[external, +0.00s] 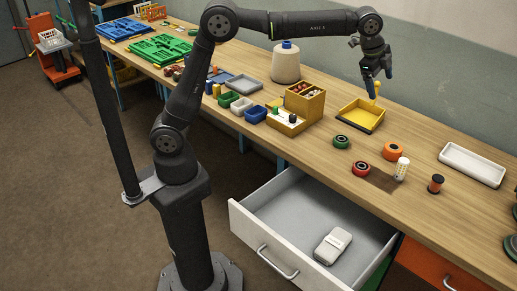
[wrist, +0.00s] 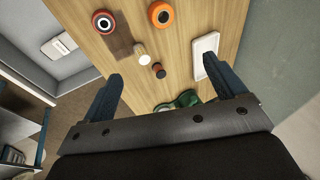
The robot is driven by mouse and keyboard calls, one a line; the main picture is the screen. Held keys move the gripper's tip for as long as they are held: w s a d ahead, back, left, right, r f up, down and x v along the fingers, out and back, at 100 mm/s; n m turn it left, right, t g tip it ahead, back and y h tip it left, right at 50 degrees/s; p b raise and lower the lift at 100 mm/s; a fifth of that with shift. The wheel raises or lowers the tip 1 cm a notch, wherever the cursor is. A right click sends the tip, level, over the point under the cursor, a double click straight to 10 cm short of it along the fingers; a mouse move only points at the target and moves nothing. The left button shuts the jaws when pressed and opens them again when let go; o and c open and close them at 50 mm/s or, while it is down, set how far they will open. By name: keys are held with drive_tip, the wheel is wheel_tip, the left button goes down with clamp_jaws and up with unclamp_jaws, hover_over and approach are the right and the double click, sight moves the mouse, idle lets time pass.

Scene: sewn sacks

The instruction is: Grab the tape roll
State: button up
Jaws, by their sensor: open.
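Three roll-shaped things lie flat on the wooden table: an orange roll (external: 393,151), a red roll (external: 361,168) with a dark centre, and a green roll (external: 342,141). The wrist view shows the orange roll (wrist: 160,14) at the top middle and the red roll (wrist: 103,22) to its left. My gripper (external: 377,88) is open and empty above the table, in front of the wall and over the yellow tray's area in the picture. In the wrist view its fingers (wrist: 162,70) are wide apart, with the rolls beyond them.
A yellow tray (external: 356,127), a white and yellow cylinder (external: 401,169), a dark-and-orange spool (external: 436,184) and a white tray (external: 455,153) stand near the rolls. A cone spool (external: 286,66) stands farther back.

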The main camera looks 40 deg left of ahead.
drive_tip(key=w+f+n+g+h, duration=0.2)
drive_tip(key=w+f+n, duration=0.2)
drive_tip(key=w+f, duration=0.7)
hover_over(393, 146)
drive_tip(key=a, duration=0.2)
drive_tip(key=f, duration=1.2)
drive_tip(key=shift+s+d, duration=0.15)
drive_tip(key=shift+s, duration=0.1)
drive_tip(key=shift+x, duration=3.1)
drive_tip(key=shift+s, duration=0.15)
drive_tip(key=c, duration=1.1)
